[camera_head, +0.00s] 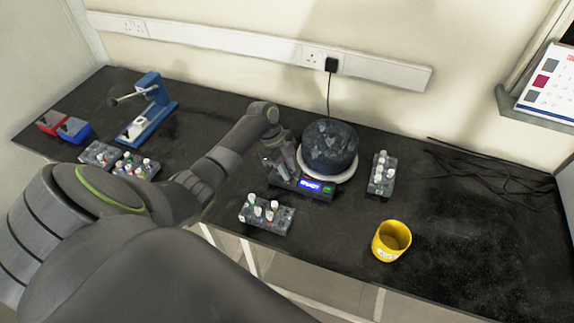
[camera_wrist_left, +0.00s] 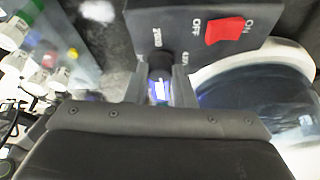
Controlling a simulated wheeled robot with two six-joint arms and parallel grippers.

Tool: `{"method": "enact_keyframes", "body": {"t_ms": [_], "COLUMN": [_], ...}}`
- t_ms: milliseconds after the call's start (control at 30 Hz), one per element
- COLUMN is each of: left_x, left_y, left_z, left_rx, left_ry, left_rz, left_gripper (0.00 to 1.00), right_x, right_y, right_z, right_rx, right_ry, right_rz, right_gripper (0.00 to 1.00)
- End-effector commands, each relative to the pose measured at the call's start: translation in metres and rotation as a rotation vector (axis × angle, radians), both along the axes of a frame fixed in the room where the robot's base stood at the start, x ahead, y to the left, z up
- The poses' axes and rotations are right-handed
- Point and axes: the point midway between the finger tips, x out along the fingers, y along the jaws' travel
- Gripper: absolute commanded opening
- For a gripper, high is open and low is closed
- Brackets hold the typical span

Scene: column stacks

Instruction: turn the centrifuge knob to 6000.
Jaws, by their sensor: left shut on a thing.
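The centrifuge (camera_head: 330,147) stands at the middle back of the black bench, a dark round drum on a white base. Its front panel (camera_head: 315,194) has a lit blue display and a green spot. My left gripper (camera_head: 280,170) is at the panel's left end. In the left wrist view the fingers are shut on a dark knob (camera_wrist_left: 157,66), beside a red ON/OFF switch (camera_wrist_left: 228,30). Small white numbers print around the knob, too blurred and tilted to read surely. The display's bluish glow shows between the fingers, its value unreadable. My right gripper is not in view.
A tube rack (camera_head: 266,217) stands in front of the centrifuge and another rack (camera_head: 381,175) to its right. A yellow cup (camera_head: 391,241) is near the front edge. A blue device (camera_head: 148,108) and more racks stand left. Loose black cables (camera_head: 490,175) lie right.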

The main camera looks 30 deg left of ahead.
Motion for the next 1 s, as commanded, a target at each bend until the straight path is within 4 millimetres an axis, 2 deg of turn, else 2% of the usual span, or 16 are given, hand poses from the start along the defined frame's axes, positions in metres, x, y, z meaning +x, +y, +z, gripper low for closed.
{"method": "enact_keyframes", "body": {"t_ms": [200,767,800,933,1000], "left_x": [0.0007,0.0006,0.0006,0.0006,0.0006], "left_y": [0.0003,0.0002,0.0003,0.0001,0.0001], "left_z": [-0.0013,-0.0001,0.0,0.0,0.0], "left_rx": [0.001,0.001,0.001,0.001,0.001], "left_ry": [-0.001,0.0,0.0,0.0,0.0], "left_rz": [-0.075,-0.105,-0.105,-0.104,-0.104], "left_gripper": [0.0,0.0,0.25,0.42,0.44], "right_x": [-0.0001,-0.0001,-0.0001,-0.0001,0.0], "right_y": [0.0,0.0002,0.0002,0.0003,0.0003], "right_z": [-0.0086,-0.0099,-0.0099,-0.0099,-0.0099], "right_rx": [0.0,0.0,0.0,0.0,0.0], "right_ry": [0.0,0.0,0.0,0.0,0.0], "right_rz": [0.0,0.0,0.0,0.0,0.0], "right_gripper": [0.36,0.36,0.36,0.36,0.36]}}
